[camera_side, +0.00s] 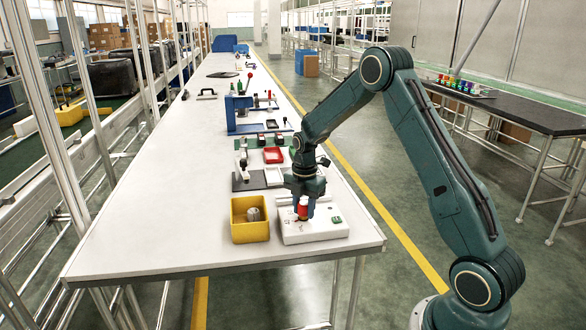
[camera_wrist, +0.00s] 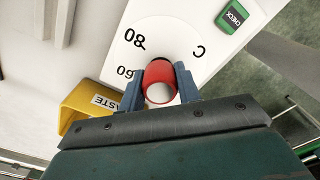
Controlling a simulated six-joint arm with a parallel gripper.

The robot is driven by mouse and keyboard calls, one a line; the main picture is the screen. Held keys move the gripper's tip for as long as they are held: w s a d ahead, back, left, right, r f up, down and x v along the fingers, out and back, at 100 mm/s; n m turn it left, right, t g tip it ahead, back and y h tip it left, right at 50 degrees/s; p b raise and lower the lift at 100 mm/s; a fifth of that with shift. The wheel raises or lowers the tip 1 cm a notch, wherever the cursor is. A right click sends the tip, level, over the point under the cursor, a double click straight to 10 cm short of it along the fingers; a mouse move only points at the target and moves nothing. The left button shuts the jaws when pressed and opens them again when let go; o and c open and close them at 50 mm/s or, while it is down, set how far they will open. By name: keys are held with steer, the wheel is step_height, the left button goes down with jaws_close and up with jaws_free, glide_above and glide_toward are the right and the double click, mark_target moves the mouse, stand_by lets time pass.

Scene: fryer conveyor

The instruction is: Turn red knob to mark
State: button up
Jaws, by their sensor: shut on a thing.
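The red knob (camera_wrist: 158,72) sits on a white panel box (camera_side: 318,234) near the front end of the long white table. My gripper (camera_side: 303,208) points down over the box, and its blue fingers (camera_wrist: 159,88) are shut on the knob from both sides. The knob also shows in the side view (camera_side: 302,212) between the fingers. Dial marks "80", "60" and part of another character are printed on the panel (camera_wrist: 170,28) around the knob. The knob's pointer and the target mark cannot be made out.
A yellow bin (camera_side: 250,231) with a grey cylinder (camera_side: 254,214) in it stands close to the left of the box. Behind are a red tray (camera_side: 273,155), a white tray (camera_side: 274,177) and a blue stand (camera_side: 240,114). The table's left front area is clear.

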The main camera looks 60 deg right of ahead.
steer(key=shift+s+d+n, duration=0.1)
steer(key=shift+d+n, duration=0.05)
steer(key=shift+n, duration=0.55)
steer(key=n, duration=0.2)
steer(key=shift+n, duration=0.3)
steer(key=n, duration=0.4)
steer(key=shift+n, duration=0.3)
steer(key=shift+f, duration=0.15)
steer(key=o, duration=1)
